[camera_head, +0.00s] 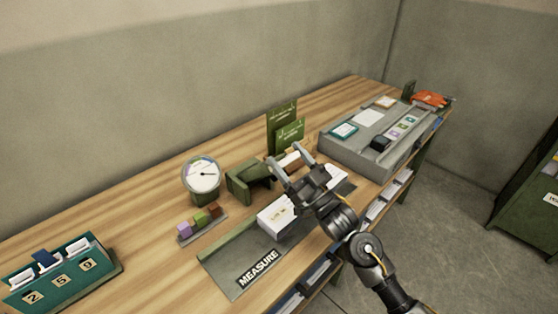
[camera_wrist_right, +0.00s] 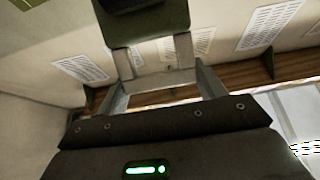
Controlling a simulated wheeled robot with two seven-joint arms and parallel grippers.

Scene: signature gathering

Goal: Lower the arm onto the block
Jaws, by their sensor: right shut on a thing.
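My right gripper (camera_head: 285,157) reaches over the desk from the lower right. In the right wrist view its two fingers (camera_wrist_right: 153,55) stand apart and meet a dark green piece (camera_wrist_right: 147,24) at their tips. The gripper is shut on this piece; I cannot tell for sure whether it is the arm. A green bracket (camera_head: 240,183) stands just left of the fingers in the head view. A white block (camera_head: 276,218) with print on its front lies below the gripper, on the dark "MEASURE" mat (camera_head: 226,264). My gripper and wrist hide part of the area behind it. My left gripper is not in view.
A round dial (camera_head: 203,175) stands left of the bracket, with small coloured blocks (camera_head: 199,223) in front. Green signs (camera_head: 283,118) stand behind the gripper. A grey console (camera_head: 350,155) is to the right. A teal card holder (camera_head: 62,279) is at left. Bare wood lies between.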

